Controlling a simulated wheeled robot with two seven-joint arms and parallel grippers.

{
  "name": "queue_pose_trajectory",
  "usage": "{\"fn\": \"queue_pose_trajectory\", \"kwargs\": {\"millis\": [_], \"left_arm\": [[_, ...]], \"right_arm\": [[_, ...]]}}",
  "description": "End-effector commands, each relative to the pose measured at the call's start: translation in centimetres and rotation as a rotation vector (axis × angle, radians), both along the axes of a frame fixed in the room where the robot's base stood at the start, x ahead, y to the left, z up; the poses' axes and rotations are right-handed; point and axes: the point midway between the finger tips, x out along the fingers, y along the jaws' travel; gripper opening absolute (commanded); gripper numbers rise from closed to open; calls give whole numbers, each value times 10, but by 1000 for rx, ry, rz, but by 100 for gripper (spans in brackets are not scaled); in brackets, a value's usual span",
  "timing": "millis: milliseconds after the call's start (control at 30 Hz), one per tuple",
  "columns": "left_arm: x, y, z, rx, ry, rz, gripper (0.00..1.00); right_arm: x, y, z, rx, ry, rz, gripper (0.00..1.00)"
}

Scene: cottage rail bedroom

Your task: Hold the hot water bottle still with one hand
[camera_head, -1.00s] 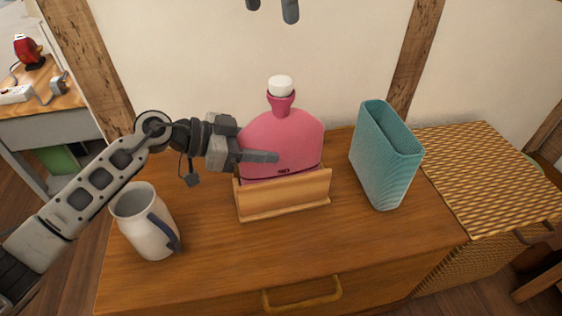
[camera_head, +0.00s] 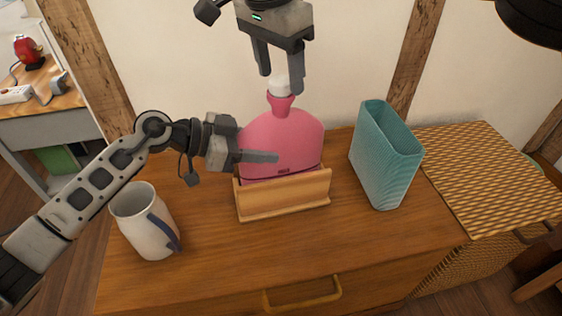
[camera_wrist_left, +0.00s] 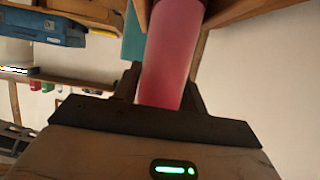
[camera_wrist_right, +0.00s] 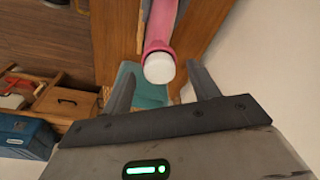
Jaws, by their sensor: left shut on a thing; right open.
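The pink hot water bottle (camera_head: 285,135) stands upright in a wooden holder (camera_head: 285,197) on the dresser. Its white cap (camera_head: 279,87) is on its neck. My left gripper (camera_head: 262,157) comes from the left and is shut on the bottle's body; the left wrist view shows the pink body (camera_wrist_left: 170,55) between its fingers. My right gripper (camera_head: 281,80) is open above, with its fingers pointing down near the cap. The right wrist view shows the cap (camera_wrist_right: 159,67) between and beyond the open fingers (camera_wrist_right: 160,88). Whether the fingers touch the cap I cannot tell.
A white jug (camera_head: 146,225) with a dark blue handle stands at left, below my left arm. A teal ribbed container (camera_head: 384,155) stands to the right of the holder. A woven basket chest (camera_head: 490,175) adjoins the dresser (camera_head: 220,260). The dresser's front is clear.

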Motion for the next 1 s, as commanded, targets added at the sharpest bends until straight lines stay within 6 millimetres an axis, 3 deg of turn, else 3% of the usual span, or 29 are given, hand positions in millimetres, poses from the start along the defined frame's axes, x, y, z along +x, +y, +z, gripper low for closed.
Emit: {"fn": "queue_pose_trajectory", "kwargs": {"millis": [433,633,867,1000], "left_arm": [[0,1,0,1,0,1,0],[0,1,0,1,0,1,0],[0,1,0,1,0,1,0],[0,1,0,1,0,1,0]], "right_arm": [[1,-1,-9,-1,-1,0,60],[1,-1,-9,-1,-1,0,6],[1,-1,-9,0,0,-11,5],[1,0,-9,1,2,-186,5]]}}
